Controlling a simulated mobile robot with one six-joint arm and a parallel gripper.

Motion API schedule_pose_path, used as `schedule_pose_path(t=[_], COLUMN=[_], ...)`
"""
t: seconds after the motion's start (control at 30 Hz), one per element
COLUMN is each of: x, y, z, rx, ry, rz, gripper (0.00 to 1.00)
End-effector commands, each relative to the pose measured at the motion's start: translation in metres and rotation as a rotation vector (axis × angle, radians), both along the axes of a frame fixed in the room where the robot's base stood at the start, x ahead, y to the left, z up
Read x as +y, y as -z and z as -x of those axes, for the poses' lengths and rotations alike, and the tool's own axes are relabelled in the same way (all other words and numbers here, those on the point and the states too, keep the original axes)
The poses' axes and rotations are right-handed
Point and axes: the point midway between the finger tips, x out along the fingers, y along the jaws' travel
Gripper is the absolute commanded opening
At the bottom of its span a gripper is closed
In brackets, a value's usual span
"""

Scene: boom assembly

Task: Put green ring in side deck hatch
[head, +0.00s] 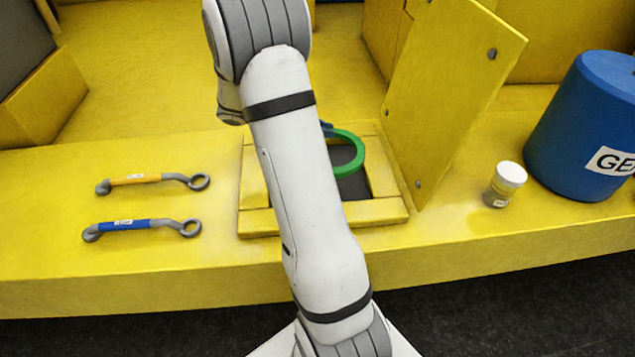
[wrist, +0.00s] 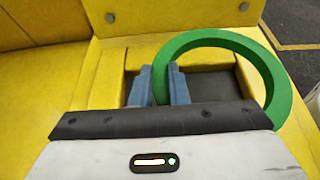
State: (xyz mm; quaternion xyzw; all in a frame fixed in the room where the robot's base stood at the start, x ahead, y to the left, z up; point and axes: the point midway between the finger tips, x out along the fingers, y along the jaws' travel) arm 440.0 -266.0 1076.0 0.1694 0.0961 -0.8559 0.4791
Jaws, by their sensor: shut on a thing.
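The green ring (head: 350,150) is over the side deck hatch (head: 388,210), a square opening with a raised yellow frame and a dark inside. In the wrist view the ring (wrist: 274,82) is tilted and held at its left side between two blue fingertips. My gripper (wrist: 162,84) is shut on the ring. In the head view my arm hides most of the gripper and the left part of the opening. The ring appears above the opening; its exact height over the frame is hard to tell. The yellow hatch lid (head: 450,90) stands open on the right side.
Two wrenches with yellow (head: 140,179) and blue (head: 128,225) handles lie on the deck at left. A small white-capped jar (head: 505,185) and a big blue cylinder (head: 590,125) stand right of the lid. The deck between wrenches and hatch is clear.

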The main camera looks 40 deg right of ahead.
Motion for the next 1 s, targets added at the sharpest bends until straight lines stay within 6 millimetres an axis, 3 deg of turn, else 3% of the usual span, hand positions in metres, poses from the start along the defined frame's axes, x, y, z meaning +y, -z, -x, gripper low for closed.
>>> schedule_pose_path(t=[0.3,0.63,0.97,1.0], x=[0.000,0.000,0.000,0.000], y=[0.050,0.090,0.101,0.101], z=[0.001,0.001,0.001,0.001], rx=[0.006,0.005,0.001,0.000], ry=[0.000,-0.001,0.001,0.001], rz=[-0.001,0.000,0.001,0.000], gripper=[0.00,0.00,0.00,0.15])
